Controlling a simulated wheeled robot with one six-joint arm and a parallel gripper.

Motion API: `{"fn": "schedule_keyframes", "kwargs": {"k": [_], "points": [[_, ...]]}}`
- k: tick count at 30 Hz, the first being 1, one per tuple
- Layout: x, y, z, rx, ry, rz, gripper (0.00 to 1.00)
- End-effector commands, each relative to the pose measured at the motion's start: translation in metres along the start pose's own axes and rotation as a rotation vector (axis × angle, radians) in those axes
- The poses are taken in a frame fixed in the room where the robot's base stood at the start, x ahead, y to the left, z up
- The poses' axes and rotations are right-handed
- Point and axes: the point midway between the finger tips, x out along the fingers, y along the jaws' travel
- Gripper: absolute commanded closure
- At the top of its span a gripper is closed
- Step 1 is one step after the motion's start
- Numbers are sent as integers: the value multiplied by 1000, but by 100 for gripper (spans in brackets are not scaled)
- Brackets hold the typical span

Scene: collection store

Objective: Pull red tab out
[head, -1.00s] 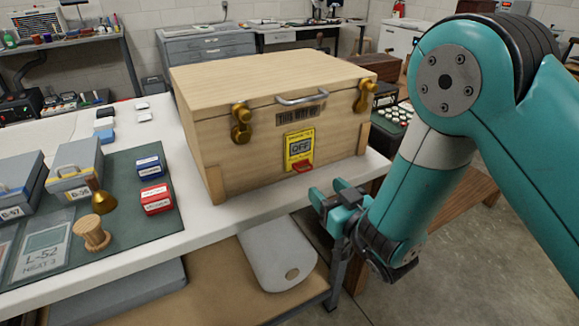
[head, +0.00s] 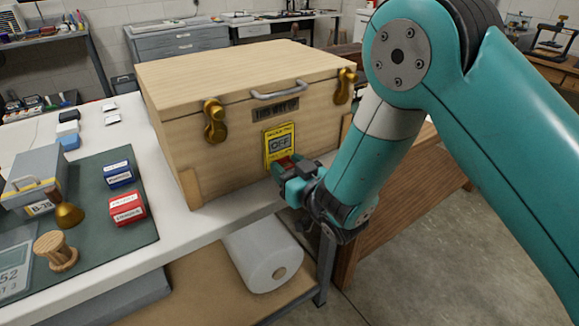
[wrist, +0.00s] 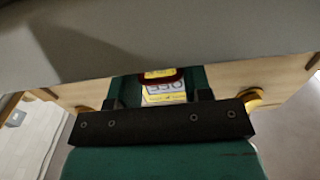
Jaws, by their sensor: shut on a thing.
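A wooden crate (head: 205,95) with brass latches stands on the white table. On its front is a yellow plate (head: 278,143) reading OFF, with the red tab (head: 285,161) at its lower edge. My gripper (head: 291,168) is at the crate front, shut on the red tab, and covers most of it in the head view. In the wrist view the red tab (wrist: 160,75) shows between the fingers of my gripper (wrist: 158,88), with the yellow plate (wrist: 163,95) behind it.
A red box (head: 127,207), a blue box (head: 120,175), a wooden spool (head: 55,251) and a brass bell-shaped thing (head: 68,213) sit on the green mat (head: 95,245) at left. A white roll (head: 263,262) lies on the shelf below. Open floor is at right.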

Motion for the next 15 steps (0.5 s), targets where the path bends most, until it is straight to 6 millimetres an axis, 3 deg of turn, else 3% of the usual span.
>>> {"fn": "schedule_keyframes", "kwargs": {"k": [1, 2, 15], "points": [[0, 2, 0, -1, 1, 3, 91], [0, 2, 0, -1, 1, 4, 97], [-18, 9, 0, -3, -2, 5, 97]]}}
